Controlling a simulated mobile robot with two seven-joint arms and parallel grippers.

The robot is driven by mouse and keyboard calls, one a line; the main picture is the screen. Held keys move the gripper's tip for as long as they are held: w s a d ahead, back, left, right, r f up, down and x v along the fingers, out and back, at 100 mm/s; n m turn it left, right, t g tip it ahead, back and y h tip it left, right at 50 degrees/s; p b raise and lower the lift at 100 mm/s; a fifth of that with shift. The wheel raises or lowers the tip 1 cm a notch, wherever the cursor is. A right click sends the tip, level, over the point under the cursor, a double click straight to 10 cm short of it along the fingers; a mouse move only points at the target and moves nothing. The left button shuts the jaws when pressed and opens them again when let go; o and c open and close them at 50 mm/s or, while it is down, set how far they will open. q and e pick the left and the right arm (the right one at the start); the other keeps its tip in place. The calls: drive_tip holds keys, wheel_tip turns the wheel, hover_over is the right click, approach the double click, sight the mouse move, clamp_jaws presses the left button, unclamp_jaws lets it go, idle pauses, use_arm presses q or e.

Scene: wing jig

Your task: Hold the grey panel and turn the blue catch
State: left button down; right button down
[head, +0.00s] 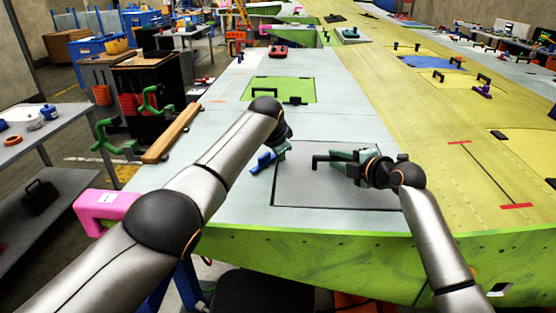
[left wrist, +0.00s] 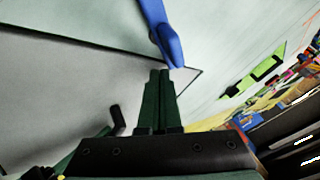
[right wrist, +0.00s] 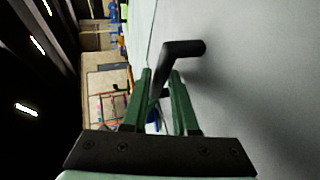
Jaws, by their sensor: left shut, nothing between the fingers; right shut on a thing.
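The grey panel (head: 325,190) lies in the pale wing skin and looks level with it. Its black handle (right wrist: 182,50) stands between the fingers of my right gripper (right wrist: 160,75), which is shut on it; the right gripper also shows in the head view (head: 338,158). The blue catch (head: 263,161) sits by the panel's far left corner, slanted. In the left wrist view, the blue catch (left wrist: 165,35) reaches to the panel's edge near a corner. My left gripper (left wrist: 160,73) is shut and empty, its tips close to the catch's end; contact is unclear.
A green panel with black handles (head: 281,90) lies farther up the wing. A pink clamp-like block (head: 100,205) sits at the left edge, with a wooden strip (head: 172,134) and green clamps (head: 112,137) beyond.

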use_arm(q)
drive_tip(key=shift+s, duration=0.1)
drive_tip(key=shift+s+a, duration=0.3)
drive_tip(key=shift+s, duration=0.4)
